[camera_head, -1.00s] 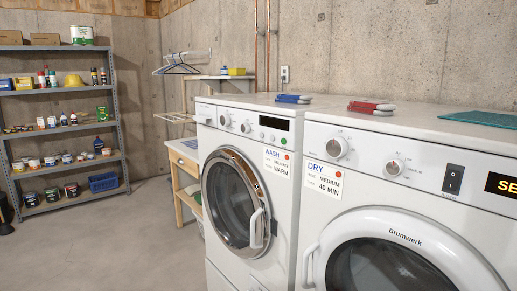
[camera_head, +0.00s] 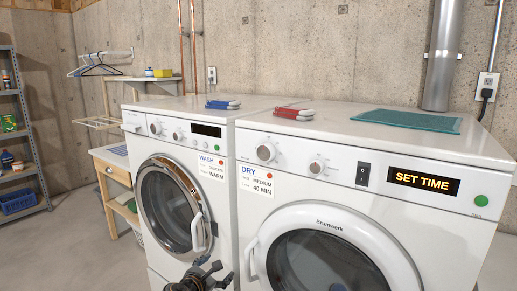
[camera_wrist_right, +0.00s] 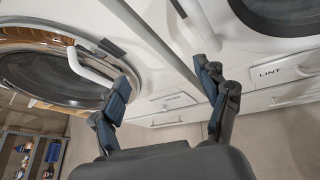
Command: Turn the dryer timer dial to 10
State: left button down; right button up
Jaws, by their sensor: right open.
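The dryer (camera_head: 330,200) is the right machine. Its panel has a larger round dial (camera_head: 266,152) at left and a smaller dial (camera_head: 316,167) right of it. Their markings are too small to read, and I cannot tell which is the timer. A display (camera_head: 424,182) reads "SET TIME". My right gripper (camera_head: 212,273) is at the bottom of the head view, in front of the washer's lower right side, well below the dials. In the right wrist view its fingers (camera_wrist_right: 163,88) are spread with nothing between them. My left gripper is not in view.
The washer (camera_head: 222,180) stands left of the dryer, its door handle (camera_head: 197,232) close to my right gripper. A power switch (camera_head: 363,174) and green button (camera_head: 480,201) flank the display. A card (camera_head: 256,180) reads "DRY, MEDIUM, 40 MIN". A teal cloth (camera_head: 405,121) lies on top.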

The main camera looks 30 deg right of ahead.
notch_tip(320, 180, up, 20)
jog(key=d+h, duration=0.1)
jog(key=h, duration=0.3)
jog(key=m+g+h+p, duration=0.2)
jog(key=g, duration=0.1)
send_near(263, 153)
jog(key=p+x, duration=0.3)
jog(key=x, duration=0.5)
jog(key=shift+d, duration=0.3)
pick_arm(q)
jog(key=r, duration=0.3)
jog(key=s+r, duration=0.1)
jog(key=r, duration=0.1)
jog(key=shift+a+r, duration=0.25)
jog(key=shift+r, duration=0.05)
pick_arm(e)
jog(key=c, duration=1.2)
